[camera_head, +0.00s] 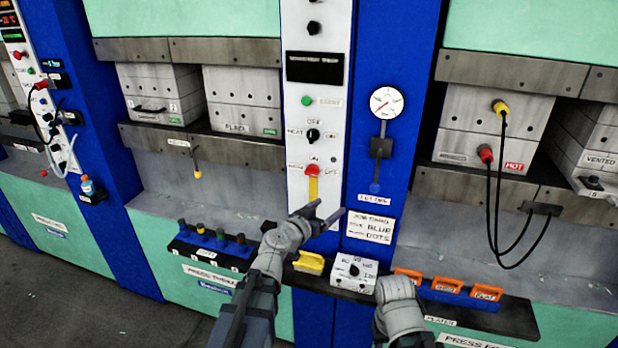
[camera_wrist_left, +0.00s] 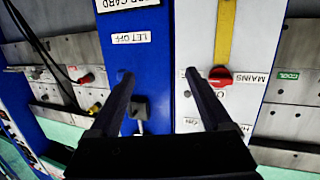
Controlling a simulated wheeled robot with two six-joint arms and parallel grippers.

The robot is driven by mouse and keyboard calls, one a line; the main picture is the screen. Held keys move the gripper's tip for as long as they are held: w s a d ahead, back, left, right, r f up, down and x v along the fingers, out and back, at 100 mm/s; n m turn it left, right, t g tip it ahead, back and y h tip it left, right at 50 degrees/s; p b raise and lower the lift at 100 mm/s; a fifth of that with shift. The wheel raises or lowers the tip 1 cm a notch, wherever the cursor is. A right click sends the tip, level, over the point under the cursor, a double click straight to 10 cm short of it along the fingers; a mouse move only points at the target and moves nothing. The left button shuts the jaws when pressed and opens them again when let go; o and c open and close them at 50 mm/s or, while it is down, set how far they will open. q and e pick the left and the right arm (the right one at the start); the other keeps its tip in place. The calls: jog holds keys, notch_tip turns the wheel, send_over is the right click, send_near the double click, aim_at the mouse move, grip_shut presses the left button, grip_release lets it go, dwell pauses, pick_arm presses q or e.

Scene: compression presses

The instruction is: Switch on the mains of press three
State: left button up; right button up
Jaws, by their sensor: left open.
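The red mains switch (camera_head: 312,170) sits on a white control panel (camera_head: 295,205) above a yellow strip. A PRESS THREE plate (camera_head: 210,276) is on the green front below left. My left gripper (camera_head: 320,214) is open and empty, below the switch in the head view. In the left wrist view, the red switch (camera_wrist_left: 220,77) with its MAINS label appears inverted; the right-hand fingertip of my left gripper (camera_wrist_left: 157,73) appears close beside it. Contact cannot be told. The panel's display (camera_head: 314,67) is dark. My right gripper is not visible; only part of its arm shows.
A gauge (camera_head: 386,102) and a LET OFF lever (camera_head: 381,148) are on the blue column right of the panel. A ledge below carries a yellow block (camera_head: 309,262), a white dial box (camera_head: 353,272) and orange holders (camera_head: 447,285). Black cables (camera_head: 520,235) hang at right.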

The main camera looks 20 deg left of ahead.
aim_at(311, 173)
pick_arm(q)
jog(key=w+a+r+n+t+y, duration=0.25)
jog(key=a+y, duration=0.25)
jog(key=a, duration=0.3)
jog(key=shift+n, duration=0.25)
jog(key=shift+w+d+r, duration=0.1)
jog(key=shift+w+r, duration=0.05)
jog(key=shift+w, duration=1.05)
jog(key=shift+w+d+r, duration=0.1)
jog(key=shift+w+r, duration=0.05)
jog(key=shift+w, duration=1)
jog(key=shift+w+r, duration=0.15)
jog(key=shift+w, duration=1.05)
jog(key=shift+c, duration=0.3)
grip_shut()
